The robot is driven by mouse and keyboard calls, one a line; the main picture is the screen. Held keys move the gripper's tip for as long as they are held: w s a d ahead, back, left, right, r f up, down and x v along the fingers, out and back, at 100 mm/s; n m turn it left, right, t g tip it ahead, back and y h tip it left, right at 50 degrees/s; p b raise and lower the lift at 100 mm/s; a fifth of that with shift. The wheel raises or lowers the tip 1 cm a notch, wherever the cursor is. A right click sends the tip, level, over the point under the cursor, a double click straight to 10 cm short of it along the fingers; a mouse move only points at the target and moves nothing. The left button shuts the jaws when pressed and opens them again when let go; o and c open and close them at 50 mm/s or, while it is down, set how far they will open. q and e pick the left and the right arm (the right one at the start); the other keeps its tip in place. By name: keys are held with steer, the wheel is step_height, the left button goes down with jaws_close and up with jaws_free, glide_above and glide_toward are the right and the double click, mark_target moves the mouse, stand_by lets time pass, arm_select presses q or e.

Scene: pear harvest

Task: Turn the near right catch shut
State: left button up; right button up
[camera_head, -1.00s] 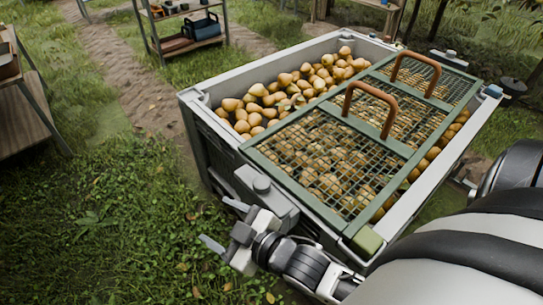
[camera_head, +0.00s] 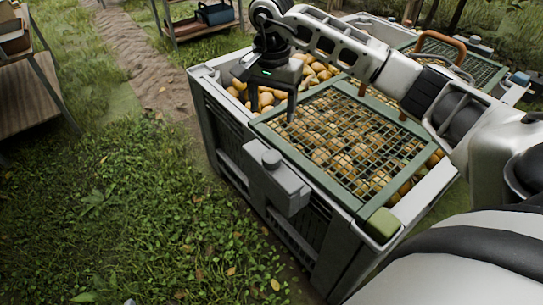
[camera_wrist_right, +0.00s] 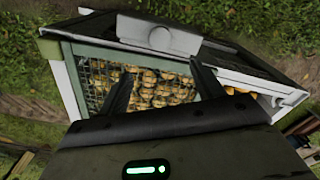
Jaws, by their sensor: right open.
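A pale crate (camera_head: 225,150) full of pears carries a green-framed mesh lid (camera_head: 330,190) over part of its top. A grey catch with a round knob (camera_head: 275,178) sits on the crate's near wall; it also shows at the top of the right wrist view (camera_wrist_right: 160,35). I cannot tell whether it overlaps the lid frame. My right gripper (camera_head: 281,108) is open and empty, fingers pointing down above the crate, beyond the catch. In the right wrist view its fingers (camera_wrist_right: 166,88) stand apart over the mesh and pears. My left gripper is out of view.
A green corner block (camera_head: 382,225) sits at the crate's near corner. A brown lid handle (camera_head: 440,45) rises behind my right arm. A shelf (camera_head: 200,25) and a wooden bench (camera_head: 35,95) stand at the left. The grass before the crate is clear.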

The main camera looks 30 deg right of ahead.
mark_target(272, 155)
step_height(272, 155, down, 16)
steer(key=shift+a+r+b, duration=0.1)
steer(key=shift+r+b, duration=0.1)
steer(key=shift+b, duration=0.35)
steer(key=c, duration=1.4)
